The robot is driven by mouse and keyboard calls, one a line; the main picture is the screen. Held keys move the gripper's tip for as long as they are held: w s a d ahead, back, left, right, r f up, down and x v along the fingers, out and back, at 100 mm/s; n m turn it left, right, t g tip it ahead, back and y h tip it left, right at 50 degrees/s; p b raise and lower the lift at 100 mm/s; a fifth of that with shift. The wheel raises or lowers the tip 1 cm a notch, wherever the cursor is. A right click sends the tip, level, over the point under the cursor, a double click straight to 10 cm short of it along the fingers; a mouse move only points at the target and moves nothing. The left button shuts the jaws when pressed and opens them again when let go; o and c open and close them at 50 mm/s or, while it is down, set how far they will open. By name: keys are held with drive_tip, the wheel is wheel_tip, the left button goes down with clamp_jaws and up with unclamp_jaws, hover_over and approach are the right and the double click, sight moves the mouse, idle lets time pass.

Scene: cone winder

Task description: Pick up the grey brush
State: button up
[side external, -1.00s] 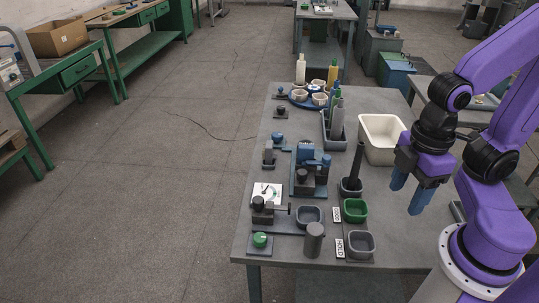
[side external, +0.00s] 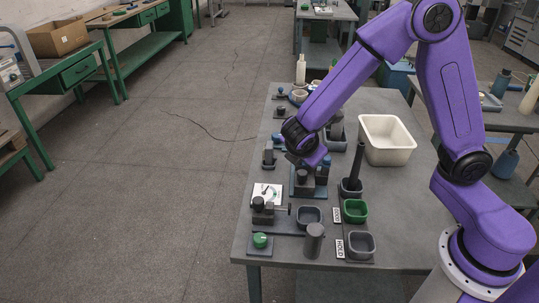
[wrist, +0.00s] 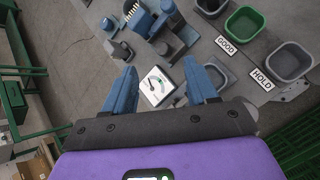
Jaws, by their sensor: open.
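My gripper (wrist: 160,66) is open and empty. Its two blue fingers are spread above the bench, with a white dial gauge (wrist: 157,86) showing between them. In the side view my gripper hangs over the blue fixture, and its fingertips are hard to make out.
Near the front are a GOOD green bin (side external: 354,210), a HOLD grey bin (side external: 361,244), a grey cylinder (side external: 313,240) and a green knob (side external: 260,240). A dark upright rod (side external: 356,164) and a cream tub (side external: 387,140) stand to the right.

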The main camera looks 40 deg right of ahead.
drive_tip(key=w+f+n+t+h, duration=0.2)
drive_tip(key=w+f+n, duration=0.25)
drive_tip(key=w, duration=0.45)
drive_tip(key=n+t, duration=0.3)
drive_tip(key=n, duration=0.1)
approach(269, 145)
drive_tip(key=x, duration=0.6)
drive_tip(key=shift+s+d+f, duration=0.1)
drive_tip(key=shift+d+f, duration=0.05)
drive_tip(key=shift+x, duration=3.05)
drive_tip(key=c, duration=1.1)
